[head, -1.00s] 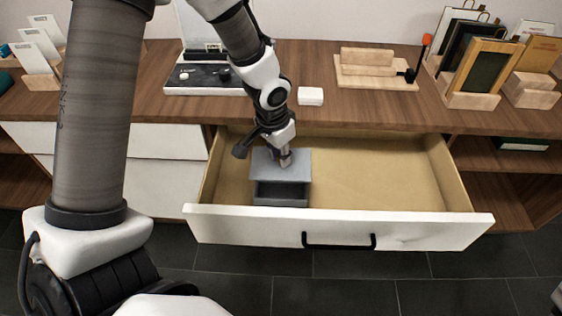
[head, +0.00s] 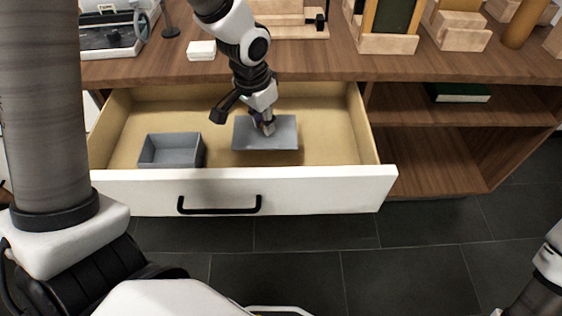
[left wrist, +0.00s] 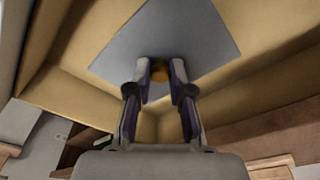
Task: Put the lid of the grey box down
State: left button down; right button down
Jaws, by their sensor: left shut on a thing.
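The grey box (head: 171,158) sits open and empty inside the pulled-out drawer, at its left front. Its flat grey lid (head: 283,134) is to the right of the box, apart from it, over the drawer's middle right. My left gripper (head: 267,127) is shut on the lid from above. In the left wrist view, the fingers (left wrist: 160,78) close around a small brownish knob (left wrist: 160,71) on the grey lid plate (left wrist: 190,35). I cannot tell whether the lid touches the drawer floor. My right gripper is not in view.
The drawer (head: 330,185) has a white front and a bare tan floor around the lid. The wooden counter (head: 335,65) behind it holds a small white block (head: 201,50) and wooden stands. Open shelves (head: 430,150) with a green book (head: 458,92) are at the right.

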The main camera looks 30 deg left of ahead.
aim_at(266, 159)
pick_arm(q)
jog(key=f+b, duration=0.1)
jog(key=f, duration=0.2)
jog(key=f+b, duration=0.2)
jog(key=f, duration=0.1)
jog(key=f+b, duration=0.1)
jog(key=f, duration=0.3)
jog(key=shift+s+a+f+b, duration=0.1)
jog(key=shift+s+a+b, duration=0.05)
jog(key=shift+a+b, duration=0.15)
jog(key=shift+d, duration=0.1)
jog(key=shift+f, duration=0.1)
jog(key=c, duration=1)
grip_release()
jog(key=shift+c, duration=0.2)
